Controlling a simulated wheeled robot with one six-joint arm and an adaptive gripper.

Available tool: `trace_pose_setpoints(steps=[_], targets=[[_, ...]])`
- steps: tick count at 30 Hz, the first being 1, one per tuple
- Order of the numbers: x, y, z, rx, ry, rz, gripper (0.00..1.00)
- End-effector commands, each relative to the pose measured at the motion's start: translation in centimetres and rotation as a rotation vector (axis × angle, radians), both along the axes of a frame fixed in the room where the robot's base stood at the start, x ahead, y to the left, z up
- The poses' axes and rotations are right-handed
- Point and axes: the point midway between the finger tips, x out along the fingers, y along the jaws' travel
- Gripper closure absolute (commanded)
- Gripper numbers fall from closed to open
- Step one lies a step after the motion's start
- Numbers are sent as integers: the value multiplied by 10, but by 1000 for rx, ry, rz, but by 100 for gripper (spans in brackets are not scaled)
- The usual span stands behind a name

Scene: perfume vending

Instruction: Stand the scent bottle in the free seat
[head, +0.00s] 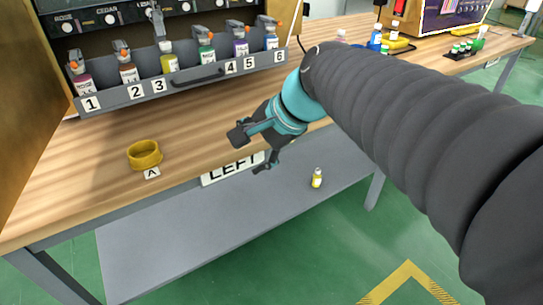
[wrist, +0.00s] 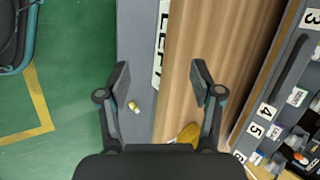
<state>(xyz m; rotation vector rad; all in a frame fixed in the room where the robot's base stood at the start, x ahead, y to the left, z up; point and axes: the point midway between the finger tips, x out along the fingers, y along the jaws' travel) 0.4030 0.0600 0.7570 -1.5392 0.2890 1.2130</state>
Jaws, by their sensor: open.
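A small scent bottle with yellow contents and a pale top (head: 316,178) stands upright on the grey lower shelf below the table. It also shows in the wrist view (wrist: 134,107), between the finger lines and nearer the left finger. A yellow ring-shaped seat (head: 144,155) with label A stands on the wooden tabletop at left, and looks empty.
A grey drawer tray (head: 185,85) at the back holds several spray bottles over numbers 1 to 6. The wooden tabletop (head: 200,130) is clear around the ring. More bottles stand at far right.

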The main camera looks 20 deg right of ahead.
Motion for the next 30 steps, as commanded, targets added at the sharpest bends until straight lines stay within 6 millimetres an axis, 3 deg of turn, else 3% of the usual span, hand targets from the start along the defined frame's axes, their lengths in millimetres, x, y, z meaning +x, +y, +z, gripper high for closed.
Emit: trace_pose_setpoints(steps=[1, 3, 9, 15, 30], targets=[[-23, -5, -13, -133, -49, 115, 34], [-48, -17, -31, -320, -107, 281, 34], [-94, -48, -67, -719, -201, 665, 34], [-107, -59, -78, -866, -225, 819, 34], [-107, -60, -78, -869, -224, 823, 34]])
